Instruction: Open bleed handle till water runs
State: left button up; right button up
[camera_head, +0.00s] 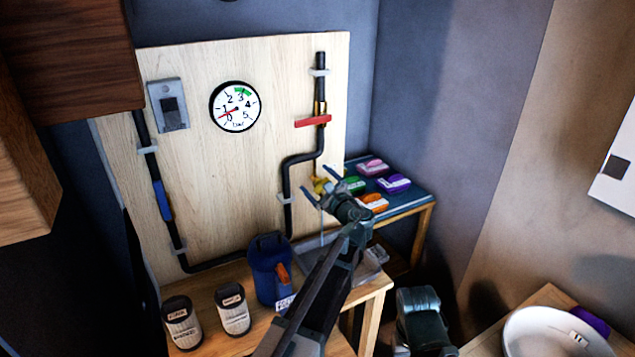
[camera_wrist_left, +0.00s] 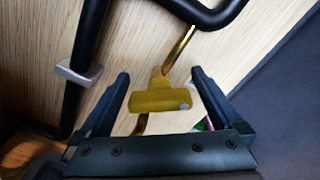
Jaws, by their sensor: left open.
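The yellow bleed handle (camera_wrist_left: 160,98) is a short T-shaped bar on a brass stem below a black pipe bend. In the left wrist view it lies between the two fingers of my left gripper (camera_wrist_left: 160,77), with a gap on each side. In the head view my left gripper (camera_head: 319,183) is open at the yellow fitting beside the lower pipe and partly hides it. A thin pale line shows below the gripper; I cannot tell whether it is water. The round gauge (camera_head: 234,106) has its red needle between 0 and 1.
A red lever (camera_head: 313,121) and a blue lever (camera_head: 162,200) sit on black pipes. A blue jug (camera_head: 270,268), two labelled canisters (camera_head: 233,309) and a clear tray (camera_head: 371,268) stand on the wooden bench. Coloured packs lie on a blue-topped table (camera_head: 415,192).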

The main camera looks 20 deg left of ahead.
pick_arm(q)
jog(key=shift+c, duration=0.3)
jog(key=c, duration=1.3)
jog(key=shift+n, duration=0.8)
jog(key=o, duration=1.4)
jog(key=shift+c, duration=0.2)
jog(key=v, duration=1.4)
